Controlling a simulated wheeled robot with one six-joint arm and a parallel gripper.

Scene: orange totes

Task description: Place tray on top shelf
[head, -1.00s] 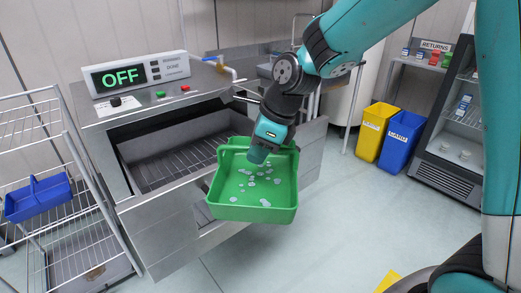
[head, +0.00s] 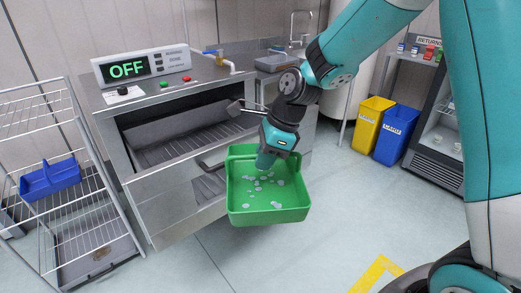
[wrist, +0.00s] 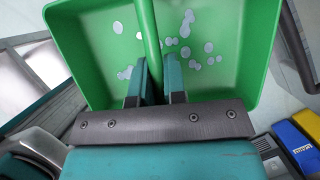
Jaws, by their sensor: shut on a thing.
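A green tray (head: 240,208) with a raised rim hangs in the air in front of the steel machine. Several pale, flat round pieces lie on its floor. My gripper (head: 265,160) is shut on the tray's green bar. In the wrist view my gripper's fingers (wrist: 160,80) close around that bar, which crosses the green tray (wrist: 85,50). A wire shelf rack (head: 95,195) stands at the left. Its top shelf (head: 35,112) looks empty. A blue tray (head: 50,178) sits on a lower shelf of the rack.
Yellow (head: 370,122) and blue (head: 397,135) bins stand at the right, beside a fridge (head: 440,150). The floor in front is clear, with a yellow marking (head: 375,270).

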